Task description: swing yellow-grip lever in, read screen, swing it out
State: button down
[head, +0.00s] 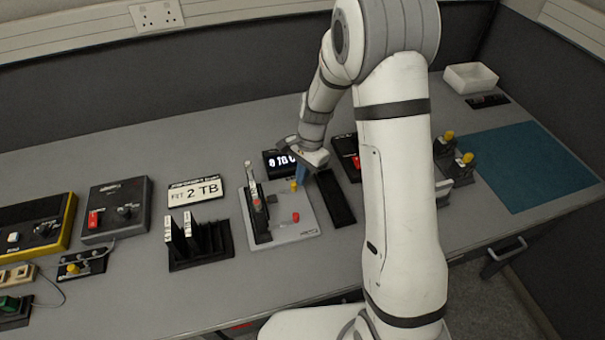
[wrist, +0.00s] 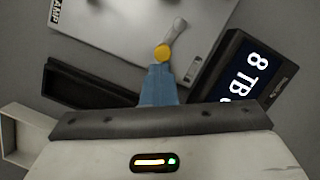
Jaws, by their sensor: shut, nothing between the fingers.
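In the wrist view the round yellow grip (wrist: 163,52) ends a short metal lever (wrist: 175,32) on that plate. My gripper (head: 301,180) is beside the grip, its blue fingers (wrist: 158,72) shut with nothing between them. The fingertips are right at the grip; touching or just apart, I cannot tell. The lit dark screen (head: 281,162) behind the plate is partly hidden by my gripper. In the wrist view the screen (wrist: 252,75) shows "8 TB" and a partly cut character.
A card reading "FIT 2 TB" (head: 195,191) stands left of the plate, behind a black slotted rack (head: 203,252) with upright modules. A black tray (head: 335,198) lies right of the plate. Two yellow-topped items (head: 466,160) stand near the teal mat (head: 520,165). My arm hides part of the bench.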

jog(key=shift+s+d+m+t, duration=0.15)
jog(key=shift+s+m, duration=0.3)
jog(key=shift+m, duration=0.3)
jog(key=shift+s+a+m+t, duration=0.15)
jog(key=shift+s+m, duration=0.25)
jog(key=shift+m, duration=0.35)
jog(key=shift+w+a+r+y, duration=0.2)
jog(key=shift+a+y, duration=0.1)
jog(key=shift+a, duration=0.2)
jog(key=shift+w+a+f, duration=0.1)
jog(key=shift+a+f, duration=0.05)
jog(key=shift+a, duration=0.15)
jog(key=shift+d, duration=0.15)
jog(key=shift+r+p, duration=0.5)
jog(key=shift+p, duration=0.05)
jog(key=p+v, duration=0.6)
jog(key=v, duration=0.3)
jog(key=shift+d, duration=0.2)
